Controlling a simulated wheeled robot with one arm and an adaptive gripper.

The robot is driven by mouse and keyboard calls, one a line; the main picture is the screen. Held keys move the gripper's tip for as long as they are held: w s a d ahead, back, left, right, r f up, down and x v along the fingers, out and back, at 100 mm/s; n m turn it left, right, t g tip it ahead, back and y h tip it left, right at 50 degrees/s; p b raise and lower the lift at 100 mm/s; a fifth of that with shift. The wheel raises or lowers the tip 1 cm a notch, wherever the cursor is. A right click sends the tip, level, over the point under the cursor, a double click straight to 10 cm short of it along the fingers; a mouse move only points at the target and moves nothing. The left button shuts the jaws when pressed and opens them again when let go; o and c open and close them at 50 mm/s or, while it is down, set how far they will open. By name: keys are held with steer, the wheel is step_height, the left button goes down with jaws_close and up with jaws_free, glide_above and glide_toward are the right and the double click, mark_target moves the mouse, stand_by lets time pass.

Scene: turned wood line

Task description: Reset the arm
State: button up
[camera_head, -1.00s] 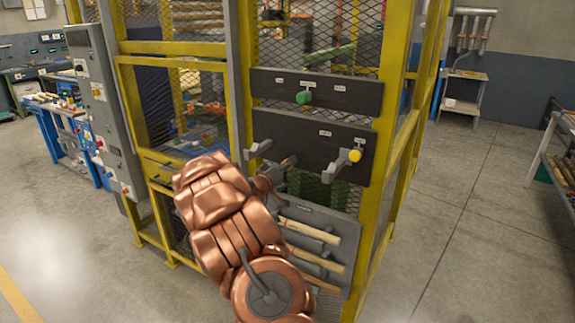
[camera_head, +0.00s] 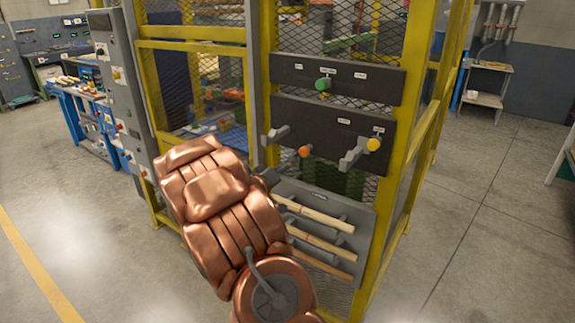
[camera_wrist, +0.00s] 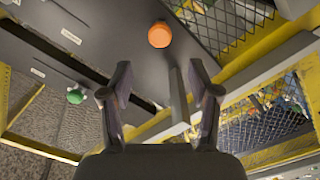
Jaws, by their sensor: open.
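My copper arm (camera_head: 215,205) reaches up in front of the yellow cage in the head view. My gripper (camera_wrist: 162,88) is open and empty in the wrist view, its two dark fingers apart. In the head view the gripper is mostly hidden behind the arm. An orange knob (camera_head: 305,151) sits on the lower dark panel (camera_head: 318,125); in the wrist view the knob (camera_wrist: 160,35) lies beyond the fingertips, apart from them.
A green knob (camera_head: 323,84) is on the upper panel, and a yellow knob (camera_head: 374,145) is at the right. Grey brackets (camera_head: 277,134) stick out. Wooden pieces (camera_head: 315,213) lie on a rack below. A grey control cabinet (camera_head: 120,85) stands left. Floor at right is clear.

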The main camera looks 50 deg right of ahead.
steer(key=shift+w, duration=0.1)
stand_by(0.5)
steer(key=w+a+f+n+t+y, duration=0.1)
steer(key=w+a+n+t+y, duration=0.2)
steer(key=w+a+t+y, duration=0.75)
steer(key=s+a+f+n+g+y, duration=0.1)
steer(key=a+g+y, duration=0.15)
steer(key=a, duration=1.05)
steer(key=s+a+f+n+g+y, duration=0.1)
steer(key=a+n+y, duration=0.15)
steer(key=a, duration=1.05)
steer(key=s+a+n+g+y, duration=0.1)
steer(key=s+a+g+y, duration=0.3)
steer(key=s+a, duration=0.85)
steer(key=s+g+h, duration=0.1)
steer(key=s+g, duration=0.4)
steer(key=s, duration=1.7)
steer(key=shift+n, duration=0.45)
